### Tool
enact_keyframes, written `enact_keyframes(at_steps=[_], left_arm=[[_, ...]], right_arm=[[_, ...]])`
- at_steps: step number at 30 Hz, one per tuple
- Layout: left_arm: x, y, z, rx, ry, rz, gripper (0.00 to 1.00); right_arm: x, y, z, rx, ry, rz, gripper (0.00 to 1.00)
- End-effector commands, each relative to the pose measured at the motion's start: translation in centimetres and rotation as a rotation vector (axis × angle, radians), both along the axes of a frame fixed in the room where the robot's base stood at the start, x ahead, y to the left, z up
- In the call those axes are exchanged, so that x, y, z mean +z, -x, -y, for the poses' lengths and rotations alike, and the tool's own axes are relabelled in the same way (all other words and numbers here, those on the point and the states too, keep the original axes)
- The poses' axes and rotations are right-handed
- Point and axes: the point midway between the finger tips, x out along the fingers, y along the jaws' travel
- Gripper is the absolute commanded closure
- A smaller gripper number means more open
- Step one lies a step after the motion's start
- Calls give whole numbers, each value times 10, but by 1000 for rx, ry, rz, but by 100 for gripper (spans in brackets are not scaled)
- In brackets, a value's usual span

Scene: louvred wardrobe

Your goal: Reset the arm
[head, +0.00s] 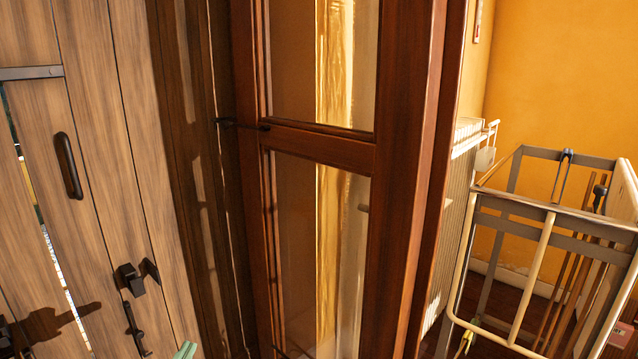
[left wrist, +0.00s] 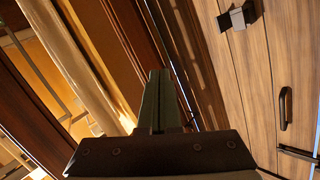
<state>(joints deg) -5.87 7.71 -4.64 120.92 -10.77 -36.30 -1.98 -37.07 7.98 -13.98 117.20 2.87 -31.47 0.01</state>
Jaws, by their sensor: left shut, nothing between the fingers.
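My left gripper (head: 187,350) shows only as pale green fingertips at the bottom edge of the head view, in front of the wooden doors. In the left wrist view its dark green fingers (left wrist: 160,100) are together, with nothing between them. The plank door (head: 95,180) at the left has a black bar handle (head: 68,166) and a black latch (head: 132,279). The same handle (left wrist: 285,108) and plank door (left wrist: 258,75) show at the right of the wrist view, apart from the fingers. My right gripper is not seen.
A dark red-brown glazed door (head: 405,180) stands in the middle. A narrow bright gap (head: 58,265) runs down the plank door. At the right are a white radiator (head: 450,225) and a metal-framed cart (head: 540,215) holding long sticks, before an orange wall (head: 560,80).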

Motion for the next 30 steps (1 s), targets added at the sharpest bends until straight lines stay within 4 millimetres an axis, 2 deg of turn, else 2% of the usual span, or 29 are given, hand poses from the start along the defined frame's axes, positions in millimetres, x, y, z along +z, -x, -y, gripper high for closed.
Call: enact_keyframes(at_steps=[1, 3, 6, 9, 15, 16, 17, 21, 30], left_arm=[[-39, 19, 13, -31, 31, -82, 100], [-81, 46, 30, -70, 77, -177, 100], [-133, 88, 52, -112, 143, -304, 100], [-173, 132, 72, -142, 205, -415, 100], [-231, 221, 106, -176, 329, -619, 100], [-211, 216, 103, -171, 326, -603, 100], [-201, 214, 101, -167, 323, -599, 100], [-175, 216, 94, -149, 318, -596, 100], [-117, 223, 78, -112, 311, -588, 100]], right_arm=[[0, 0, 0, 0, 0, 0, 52], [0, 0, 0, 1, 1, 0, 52], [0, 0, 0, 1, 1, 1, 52], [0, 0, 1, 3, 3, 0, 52], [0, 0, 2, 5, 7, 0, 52], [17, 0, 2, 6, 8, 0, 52], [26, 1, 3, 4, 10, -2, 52], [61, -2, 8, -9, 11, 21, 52], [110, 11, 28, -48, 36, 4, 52]])
